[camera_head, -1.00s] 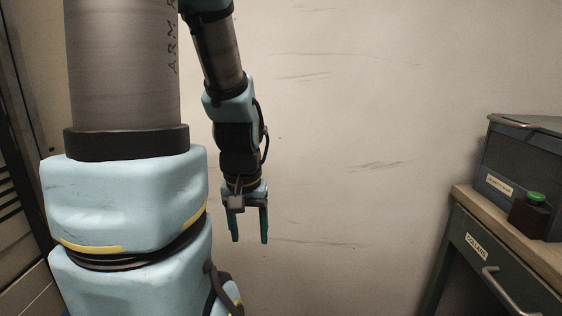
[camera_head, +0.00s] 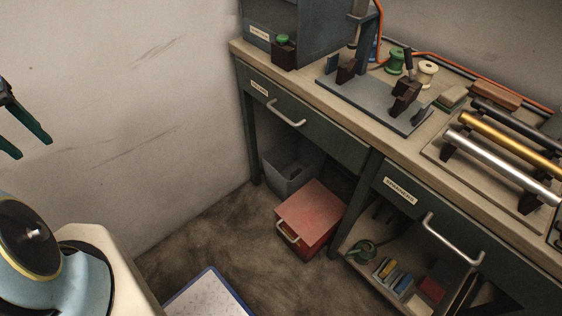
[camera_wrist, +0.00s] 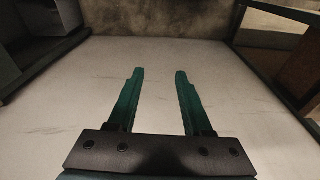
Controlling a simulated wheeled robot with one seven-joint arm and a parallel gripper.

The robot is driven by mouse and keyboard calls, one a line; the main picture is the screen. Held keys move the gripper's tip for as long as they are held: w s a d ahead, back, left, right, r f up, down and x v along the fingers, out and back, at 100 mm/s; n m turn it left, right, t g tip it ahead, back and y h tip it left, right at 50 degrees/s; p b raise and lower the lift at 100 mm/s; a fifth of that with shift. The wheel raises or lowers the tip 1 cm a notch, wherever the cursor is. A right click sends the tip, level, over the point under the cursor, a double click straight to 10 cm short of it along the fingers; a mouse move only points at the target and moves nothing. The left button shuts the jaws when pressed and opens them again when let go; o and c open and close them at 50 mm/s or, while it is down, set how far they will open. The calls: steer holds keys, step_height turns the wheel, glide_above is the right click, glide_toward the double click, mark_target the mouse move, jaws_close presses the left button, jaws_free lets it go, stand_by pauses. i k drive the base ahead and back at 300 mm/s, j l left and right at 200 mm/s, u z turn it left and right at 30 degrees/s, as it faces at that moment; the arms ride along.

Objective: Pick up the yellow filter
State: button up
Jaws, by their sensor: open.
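My gripper (camera_head: 31,148) hangs at the left edge of the head view, in front of the bare wall and far from the workbench. In the wrist view its two green fingers (camera_wrist: 159,76) are apart with nothing between them. No object is plainly a yellow filter. A gold-yellow cylinder (camera_head: 505,142) lies on a rack at the right of the bench, between a dark and a silver cylinder. A small yellow block (camera_head: 387,268) stands among coloured blocks on the open shelf below. I cannot tell whether either is the filter.
The workbench (camera_head: 400,151) has drawers with projecting handles. A clamp fixture (camera_head: 405,98), spools (camera_head: 427,72) and an orange cable lie on top. A grey bin (camera_head: 289,170) and a red box (camera_head: 312,205) stand on the floor.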

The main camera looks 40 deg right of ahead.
mark_target(385, 272)
steer(key=z, duration=1.55)
